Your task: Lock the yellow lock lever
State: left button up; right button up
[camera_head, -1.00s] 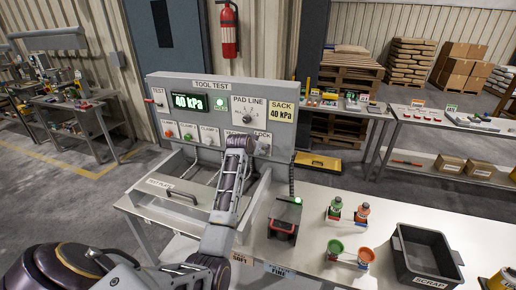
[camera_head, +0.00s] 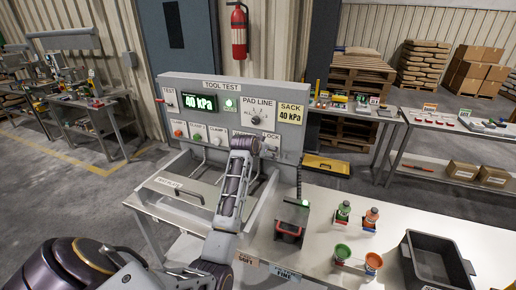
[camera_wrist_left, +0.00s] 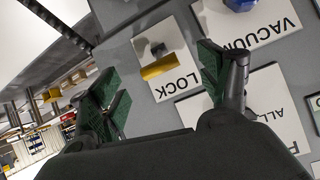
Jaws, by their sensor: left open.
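The yellow lock lever (camera_wrist_left: 158,67) shows in the left wrist view on a white plate marked LOCK (camera_wrist_left: 175,86). It lies roughly parallel to the lettering, beside a small dark knob-like part (camera_wrist_left: 158,49). My left gripper (camera_wrist_left: 160,74) is open, with one green-padded finger on each side of the lever and visible gaps to both. In the head view my left gripper (camera_head: 257,147) is at the right part of the tool test panel (camera_head: 218,144) and hides the lever. My right gripper is in neither view.
A VACUUM plate (camera_wrist_left: 240,22) with a blue knob is beside the right finger in the left wrist view. The head view shows a flat plate with a handle (camera_head: 180,190), a dark device (camera_head: 291,222), coloured cups (camera_head: 373,262) and a scrap bin (camera_head: 435,262) on the bench.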

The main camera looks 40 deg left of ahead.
pick_arm(q)
jog(key=v, duration=0.8)
jog(key=shift+s+r, duration=0.25)
jog(key=shift+s, duration=0.1)
jog(key=shift+d, duration=0.1)
dwell(0.4)
